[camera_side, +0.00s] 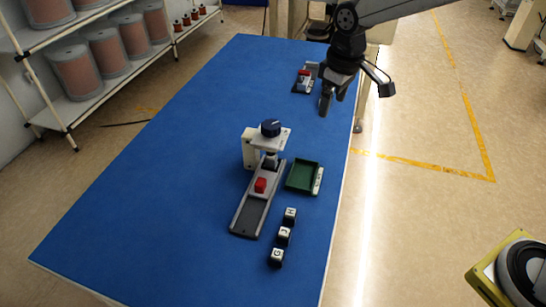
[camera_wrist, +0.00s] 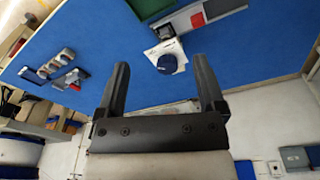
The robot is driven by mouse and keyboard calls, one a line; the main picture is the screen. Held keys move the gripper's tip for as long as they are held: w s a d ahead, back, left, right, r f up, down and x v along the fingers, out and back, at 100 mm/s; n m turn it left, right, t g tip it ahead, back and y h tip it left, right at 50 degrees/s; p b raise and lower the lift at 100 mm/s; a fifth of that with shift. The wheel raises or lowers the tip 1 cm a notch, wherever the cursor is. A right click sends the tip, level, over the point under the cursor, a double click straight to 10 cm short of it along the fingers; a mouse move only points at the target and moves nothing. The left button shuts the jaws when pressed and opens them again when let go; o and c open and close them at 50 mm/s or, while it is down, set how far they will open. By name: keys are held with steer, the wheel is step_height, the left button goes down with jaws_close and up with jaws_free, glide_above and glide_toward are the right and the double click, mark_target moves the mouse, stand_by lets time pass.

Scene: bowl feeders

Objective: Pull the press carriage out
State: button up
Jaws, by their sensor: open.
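The press (camera_side: 250,150) stands mid-table, a pale frame with a dark blue knob (camera_side: 271,128) on top. A grey rail (camera_side: 245,214) runs from under it toward the camera. A red block (camera_side: 260,185) sits on the rail just in front of the press head; I cannot tell the carriage's outline from the rail. In the wrist view the knob (camera_wrist: 167,64) and red block (camera_wrist: 197,20) show beyond my fingers. My gripper (camera_side: 326,98) is open and empty, above the table's right side, behind and right of the press, touching nothing. It also shows in the wrist view (camera_wrist: 163,80).
A green tray (camera_side: 302,177) lies right of the rail. Several black lettered cubes (camera_side: 284,235) line up in front of it. A small grey and red device (camera_side: 303,82) stands at the back, near my arm. The blue table (camera_side: 130,210) is clear on the left.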

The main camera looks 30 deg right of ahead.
steer(key=w+a+f+n+g, duration=0.15)
steer(key=w+a+n, duration=0.25)
steer(key=w+a, duration=0.55)
glide_above(260, 182)
step_height(260, 182, down, 19)
steer(key=shift+f, duration=3.85)
jaws_close()
